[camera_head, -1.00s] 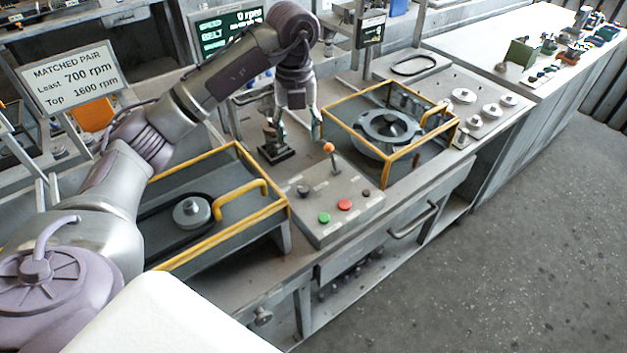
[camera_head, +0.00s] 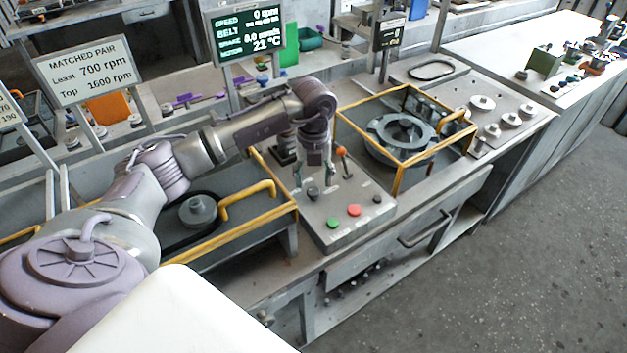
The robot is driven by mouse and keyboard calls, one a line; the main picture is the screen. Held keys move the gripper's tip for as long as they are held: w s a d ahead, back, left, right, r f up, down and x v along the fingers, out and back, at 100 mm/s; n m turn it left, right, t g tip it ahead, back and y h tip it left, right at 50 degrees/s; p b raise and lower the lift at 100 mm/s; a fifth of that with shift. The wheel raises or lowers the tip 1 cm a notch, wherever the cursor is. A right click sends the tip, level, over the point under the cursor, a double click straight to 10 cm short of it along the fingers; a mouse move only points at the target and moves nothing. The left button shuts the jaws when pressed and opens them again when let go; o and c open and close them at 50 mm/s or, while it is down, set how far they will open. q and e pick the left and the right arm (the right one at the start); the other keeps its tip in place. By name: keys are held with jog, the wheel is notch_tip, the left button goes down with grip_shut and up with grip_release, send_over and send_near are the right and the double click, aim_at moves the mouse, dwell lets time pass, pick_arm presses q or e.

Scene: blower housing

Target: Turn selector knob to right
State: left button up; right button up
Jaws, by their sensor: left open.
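The grey control panel (camera_head: 345,228) stands on the bench in the middle of the head view. A dark knob (camera_head: 313,194), which looks like the selector knob, sits at its left side; which way its pointer faces is too small to tell. My left gripper (camera_head: 313,180) is open and empty, pointing down over the panel. Its fingers appear just above and behind the knob, one towards each side; I cannot tell whether they touch it. My right gripper is not in view.
A green button (camera_head: 333,223), a red button (camera_head: 354,210) and a small dark knob (camera_head: 376,199) are on the panel. An orange-tipped lever (camera_head: 342,153) stands close right of my gripper. Yellow-framed guards flank the panel. A display (camera_head: 246,35) reads 0 rpm.

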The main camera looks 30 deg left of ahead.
aim_at(313, 192)
pick_arm(q)
jog(key=shift+s+f, duration=0.1)
jog(key=shift+f, duration=1.2)
grip_shut()
